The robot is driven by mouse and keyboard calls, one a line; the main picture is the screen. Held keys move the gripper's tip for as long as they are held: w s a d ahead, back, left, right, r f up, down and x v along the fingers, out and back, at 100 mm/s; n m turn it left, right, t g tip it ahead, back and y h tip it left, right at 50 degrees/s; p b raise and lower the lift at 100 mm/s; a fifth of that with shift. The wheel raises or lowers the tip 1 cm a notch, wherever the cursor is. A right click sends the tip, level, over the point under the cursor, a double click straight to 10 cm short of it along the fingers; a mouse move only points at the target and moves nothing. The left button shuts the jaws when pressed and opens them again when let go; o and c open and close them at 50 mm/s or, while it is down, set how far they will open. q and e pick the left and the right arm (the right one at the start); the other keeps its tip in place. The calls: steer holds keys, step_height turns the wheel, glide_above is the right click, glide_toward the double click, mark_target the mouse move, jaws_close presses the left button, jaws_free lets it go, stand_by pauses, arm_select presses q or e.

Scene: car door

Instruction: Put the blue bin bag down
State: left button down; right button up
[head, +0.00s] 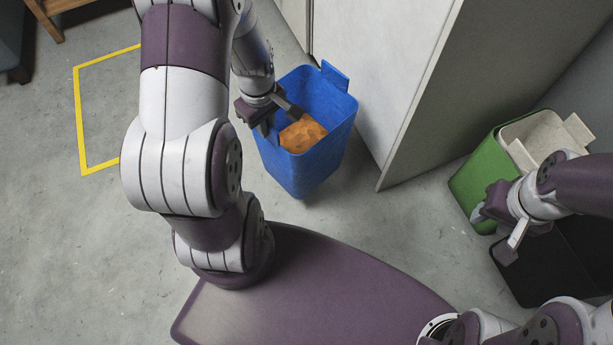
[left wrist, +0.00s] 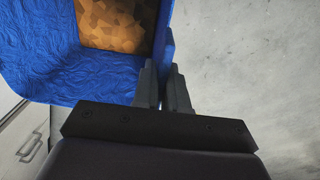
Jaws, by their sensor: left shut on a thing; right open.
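The blue bin bag (head: 310,165) is box-shaped and open at the top, with a tab on its far rim and a brown-orange mass (head: 302,134) inside. It looks upright. My left gripper (head: 278,112) is shut on its near-left rim. In the left wrist view the bag's crinkled blue inner side (left wrist: 65,65) shows, and its rim runs between the fingers of my left gripper (left wrist: 163,85). I cannot tell whether its base touches the floor. My right gripper (head: 495,222) is open, in front of a green bin on the right.
A yellow taped outline (head: 78,115) marks bare floor at the left. A pale cabinet (head: 385,60) stands right behind the bag. The green bin (head: 475,180) with a beige liner (head: 535,135) and a black container (head: 550,270) stand at the right. A wooden furniture leg (head: 45,22) is at top left.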

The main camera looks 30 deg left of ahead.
arm_select(q)
steer(key=shift+a+f, duration=0.1)
steer(key=shift+f, duration=0.5)
step_height(320, 180, down, 9)
steer(key=b, duration=0.7)
steer(key=shift+f, duration=0.15)
steer(key=c, duration=1.6)
jaws_free()
steer(key=shift+f, duration=0.15)
steer(key=o, duration=0.4)
steer(key=shift+o, duration=0.2)
